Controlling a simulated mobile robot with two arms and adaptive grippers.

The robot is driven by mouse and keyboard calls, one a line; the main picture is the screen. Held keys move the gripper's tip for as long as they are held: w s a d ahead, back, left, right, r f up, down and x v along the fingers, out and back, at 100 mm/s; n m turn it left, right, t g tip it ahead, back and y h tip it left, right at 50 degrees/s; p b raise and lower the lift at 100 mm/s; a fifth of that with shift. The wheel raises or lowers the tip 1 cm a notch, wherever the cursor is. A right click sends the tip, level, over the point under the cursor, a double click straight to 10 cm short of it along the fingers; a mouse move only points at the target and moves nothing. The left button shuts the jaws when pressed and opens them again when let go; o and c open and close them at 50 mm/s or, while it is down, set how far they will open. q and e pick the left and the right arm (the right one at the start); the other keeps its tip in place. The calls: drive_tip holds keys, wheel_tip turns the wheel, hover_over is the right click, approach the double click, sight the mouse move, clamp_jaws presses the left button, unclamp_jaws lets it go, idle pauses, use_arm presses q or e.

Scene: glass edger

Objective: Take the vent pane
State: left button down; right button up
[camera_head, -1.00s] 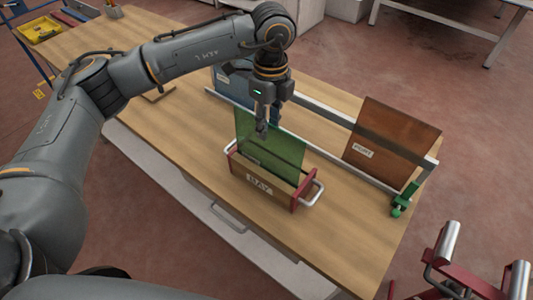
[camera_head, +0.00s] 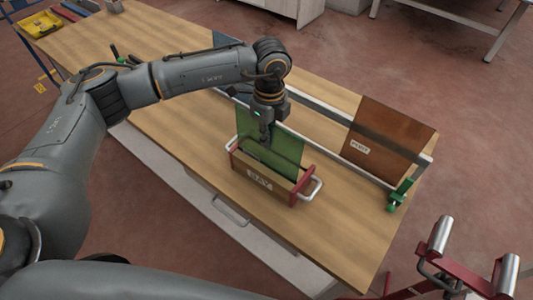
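A green see-through pane (camera_head: 285,150) stands upright in a wooden box (camera_head: 262,181) with red ends, metal handles and a white label on its front. My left gripper (camera_head: 267,142) points down at the upper part of the green pane, with its fingers overlapping the pane. Whether the fingers are closed on it is too small to tell. A brown pane (camera_head: 392,135) with a white label leans in the rail rack at the right. A blue pane (camera_head: 226,41) is mostly hidden behind my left arm. I cannot read which pane is the vent one. My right gripper is not in view.
The wooden table (camera_head: 300,240) is bare in front of the box. A metal rail rack (camera_head: 340,118) with a green clamp (camera_head: 400,194) runs behind the box. A red stand with metal rollers (camera_head: 440,236) is at the lower right. A yellow tray (camera_head: 40,24) is far left.

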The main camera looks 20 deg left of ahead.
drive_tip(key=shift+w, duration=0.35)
